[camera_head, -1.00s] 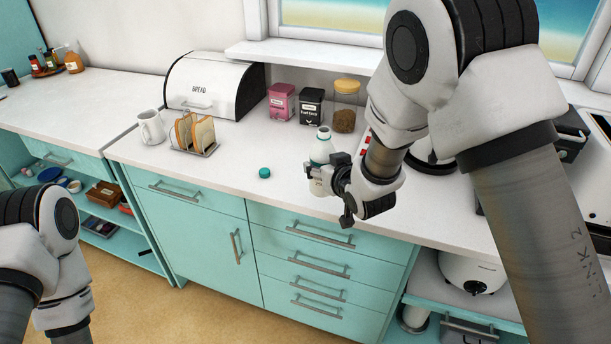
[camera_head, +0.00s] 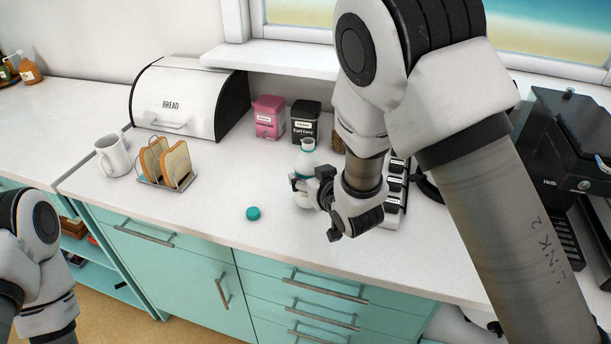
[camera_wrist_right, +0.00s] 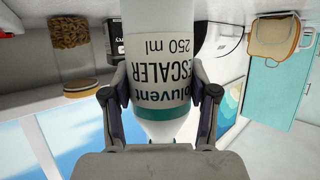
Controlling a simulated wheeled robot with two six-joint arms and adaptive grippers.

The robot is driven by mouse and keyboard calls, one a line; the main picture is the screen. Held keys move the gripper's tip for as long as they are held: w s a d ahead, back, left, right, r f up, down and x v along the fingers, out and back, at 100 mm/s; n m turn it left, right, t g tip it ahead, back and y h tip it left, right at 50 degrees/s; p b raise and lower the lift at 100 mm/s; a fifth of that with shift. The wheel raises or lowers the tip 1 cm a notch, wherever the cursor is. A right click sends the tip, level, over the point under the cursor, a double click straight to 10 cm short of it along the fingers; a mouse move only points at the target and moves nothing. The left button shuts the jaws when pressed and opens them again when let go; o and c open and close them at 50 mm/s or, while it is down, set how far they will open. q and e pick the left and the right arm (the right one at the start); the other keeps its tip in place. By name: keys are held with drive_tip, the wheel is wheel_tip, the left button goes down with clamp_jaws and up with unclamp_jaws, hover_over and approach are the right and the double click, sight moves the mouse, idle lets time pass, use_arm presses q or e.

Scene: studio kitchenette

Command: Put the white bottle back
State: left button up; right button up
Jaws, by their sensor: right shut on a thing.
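The white bottle (camera_head: 306,165) is upright over the counter in the head view, with a teal band near its shoulder. Its neck looks uncapped. In the wrist view, the same bottle (camera_wrist_right: 158,70) appears upside down with a descaler label. My right gripper (camera_head: 308,188) is shut around it, with a finger on each side. The gripper hides part of the bottle, and I cannot tell whether its base touches the counter. A small teal cap (camera_head: 253,213) lies on the counter to the left. My left arm shows at the left edge, but its gripper is out of view.
Pink (camera_head: 268,117) and black (camera_head: 305,121) tins stand behind the bottle. A bread bin (camera_head: 190,98), toast rack (camera_head: 166,163) and white mug (camera_head: 113,154) stand left. A black coffee machine (camera_head: 570,140) is at the right. The counter around the cap is clear.

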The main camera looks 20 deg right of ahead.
drive_tip(key=shift+s+f+b, duration=0.3)
drive_tip(key=shift+f+b, duration=0.05)
drive_tip(key=shift+f, duration=0.6)
drive_tip(key=shift+w, duration=0.35)
drive_tip(key=shift+s, duration=0.15)
drive_tip(key=o, duration=0.9)
drive_tip(key=shift+s, duration=0.1)
drive_tip(key=o, duration=0.4)
use_arm(q)
drive_tip(key=shift+w+f, duration=0.3)
drive_tip(key=shift+f, duration=0.6)
use_arm(e)
drive_tip(key=shift+f, duration=0.1)
